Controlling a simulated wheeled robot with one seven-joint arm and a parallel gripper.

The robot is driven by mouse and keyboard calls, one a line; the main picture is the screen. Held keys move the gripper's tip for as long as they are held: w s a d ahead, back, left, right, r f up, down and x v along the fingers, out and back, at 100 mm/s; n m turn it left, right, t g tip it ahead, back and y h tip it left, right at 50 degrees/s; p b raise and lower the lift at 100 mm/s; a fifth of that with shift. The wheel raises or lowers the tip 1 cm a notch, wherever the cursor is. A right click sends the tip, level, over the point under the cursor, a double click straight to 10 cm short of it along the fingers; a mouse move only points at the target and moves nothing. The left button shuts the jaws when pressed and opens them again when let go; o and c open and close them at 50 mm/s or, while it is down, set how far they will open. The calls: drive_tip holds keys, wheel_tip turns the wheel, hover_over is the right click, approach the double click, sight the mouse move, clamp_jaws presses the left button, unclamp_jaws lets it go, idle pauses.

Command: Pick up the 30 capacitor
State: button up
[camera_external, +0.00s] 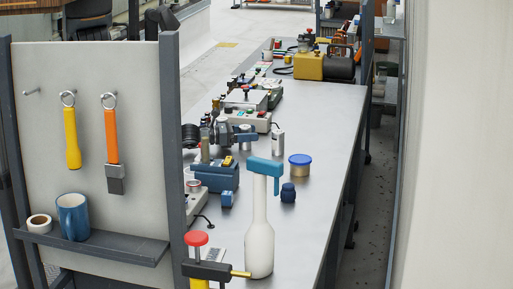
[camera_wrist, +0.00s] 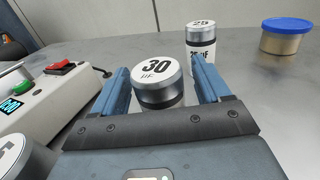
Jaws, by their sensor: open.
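The 30 capacitor (camera_wrist: 158,92) is a short silver can with a dark band and a white top marked "30 µF". It stands upright on the grey bench in the wrist view. My gripper (camera_wrist: 160,76) is open, with one blue finger on each side of the can. A narrow gap shows beside the can, and the fingers do not look closed on it. In the external view my gripper (camera_external: 244,138) is low over the bench at the left; the 30 capacitor is hard to make out there. A 25 capacitor (camera_wrist: 201,50) stands behind and to the right; it also shows externally (camera_external: 278,141).
A box with a red switch (camera_wrist: 60,66) stands close on the left. Another white round top (camera_wrist: 10,154) is at lower left. A blue-lidded tub (camera_wrist: 285,38) is at far right. A white bottle (camera_external: 259,245) stands nearer the external camera. Bench between 25 capacitor and tub is clear.

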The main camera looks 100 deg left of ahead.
drive_tip(key=shift+w+a, duration=0.15)
drive_tip(key=shift+w, duration=0.1)
drive_tip(key=shift+c, duration=0.4)
drive_tip(key=c, duration=1)
